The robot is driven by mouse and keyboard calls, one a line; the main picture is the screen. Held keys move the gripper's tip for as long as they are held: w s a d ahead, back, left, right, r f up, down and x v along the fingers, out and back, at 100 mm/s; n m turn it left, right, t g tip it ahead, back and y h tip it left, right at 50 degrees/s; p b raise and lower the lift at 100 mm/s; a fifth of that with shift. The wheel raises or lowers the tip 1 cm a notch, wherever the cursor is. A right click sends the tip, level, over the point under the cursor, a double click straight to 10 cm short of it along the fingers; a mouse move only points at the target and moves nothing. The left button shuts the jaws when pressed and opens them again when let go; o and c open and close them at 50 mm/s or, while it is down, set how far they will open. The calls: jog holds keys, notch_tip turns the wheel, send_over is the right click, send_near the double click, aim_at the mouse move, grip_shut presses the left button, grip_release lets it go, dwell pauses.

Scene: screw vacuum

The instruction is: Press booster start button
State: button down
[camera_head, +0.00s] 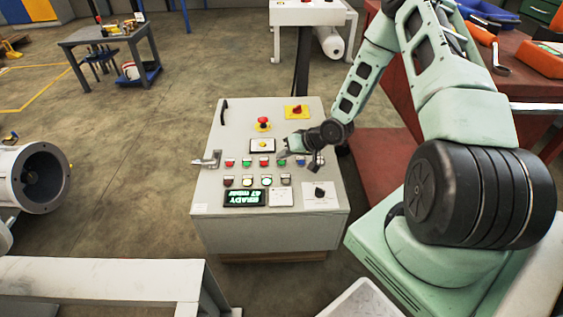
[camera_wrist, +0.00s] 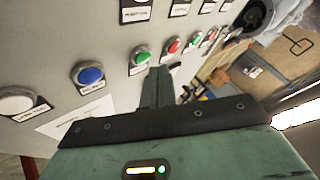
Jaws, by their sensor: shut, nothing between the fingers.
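The grey control panel (camera_head: 213,220) stands in the middle of the head view, with rows of coloured buttons. My gripper (camera_head: 282,156) is shut and empty, close to the green button (camera_head: 281,163) in the upper row. In the wrist view my closed fingers (camera_wrist: 160,74) point at the panel near the same green button (camera_wrist: 140,57), slightly to its right. I cannot tell if they touch it. A blue button (camera_wrist: 90,75) is to its left and a red button (camera_wrist: 174,45) to its right. I cannot read which label says booster start.
A red emergency stop (camera_head: 263,122) and a yellow-backed red switch (camera_head: 296,111) sit higher on the panel. A lit green display (camera_head: 244,198) and a black knob (camera_head: 320,191) are lower. A metal handle (camera_head: 207,160) sticks out at the left edge.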

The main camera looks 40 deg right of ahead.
aim_at(284, 164)
notch_tip(284, 164, up, 5)
jog(key=p, duration=0.4)
jog(key=shift+f, duration=0.1)
jog(key=shift+a, duration=0.1)
dwell(0.6)
jog(key=s+a+r+n+g+h, duration=0.1)
jog(key=s+a+r+n+g, duration=0.2)
jog(key=a+r, duration=0.55)
jog(key=s+a+r+n+g+h, duration=0.2)
jog(key=s+a+r+n, duration=0.15)
jog(key=a+r, duration=0.55)
jog(key=s+a+r+n+g, duration=0.1)
jog(key=s+a+r, duration=0.2)
jog(key=s, duration=0.4)
jog(key=s+a+r+n+g+h, duration=0.1)
jog(key=s+a+r, duration=0.2)
jog(key=s, duration=0.5)
jog(key=s+a+r+n+g, duration=0.1)
jog(key=s+a+r+n, duration=0.2)
jog(key=s, duration=0.4)
notch_tip(284, 164, up, 20)
jog(key=s+m+p, duration=0.1)
jog(key=p, duration=1.8)
jog(key=shift+r+p, duration=0.15)
jog(key=shift+p, duration=0.2)
